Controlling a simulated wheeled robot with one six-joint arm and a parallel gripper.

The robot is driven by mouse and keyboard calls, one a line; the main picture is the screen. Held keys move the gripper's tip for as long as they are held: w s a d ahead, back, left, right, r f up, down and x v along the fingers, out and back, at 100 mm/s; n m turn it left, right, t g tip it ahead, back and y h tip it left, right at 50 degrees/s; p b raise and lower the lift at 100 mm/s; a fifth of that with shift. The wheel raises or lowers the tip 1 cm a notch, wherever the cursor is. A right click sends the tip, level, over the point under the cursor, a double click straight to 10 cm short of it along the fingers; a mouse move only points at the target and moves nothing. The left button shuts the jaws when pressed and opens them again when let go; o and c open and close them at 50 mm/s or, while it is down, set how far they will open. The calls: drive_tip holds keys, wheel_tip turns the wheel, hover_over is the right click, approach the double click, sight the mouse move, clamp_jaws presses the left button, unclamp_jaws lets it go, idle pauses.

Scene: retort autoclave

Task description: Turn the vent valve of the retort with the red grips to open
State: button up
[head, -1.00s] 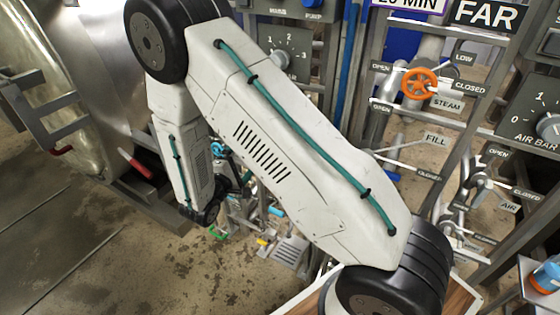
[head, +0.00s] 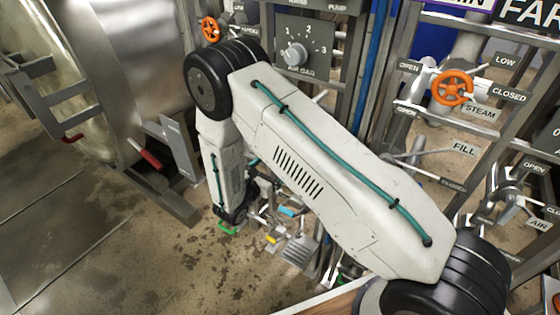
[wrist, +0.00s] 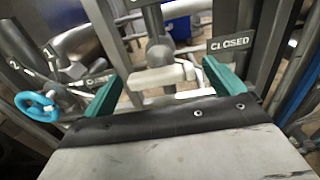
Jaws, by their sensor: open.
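In the wrist view my gripper (wrist: 166,84) is open, its two teal fingers spread wide. A pale lever handle (wrist: 160,77) on a grey pipe fitting shows between and beyond the fingers. I cannot tell whether the fingers are around it or short of it. A CLOSED label (wrist: 231,43) is just right of it; a second label by the left finger is blurred. No vent label is readable. In the head view the retort (head: 125,75) at the left has red grips (head: 147,159). My arm hides much of the middle, and my gripper cannot be made out there.
A blue handwheel (wrist: 37,105) is left of my gripper in the wrist view. In the head view, a valve panel with an orange handwheel (head: 452,88) and STEAM, FILL and AIR labels stands at the right. Floor at the left is clear.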

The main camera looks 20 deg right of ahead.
drive_tip(key=x, duration=0.3)
drive_tip(key=shift+w+d, duration=0.15)
drive_tip(key=shift+c, duration=0.3)
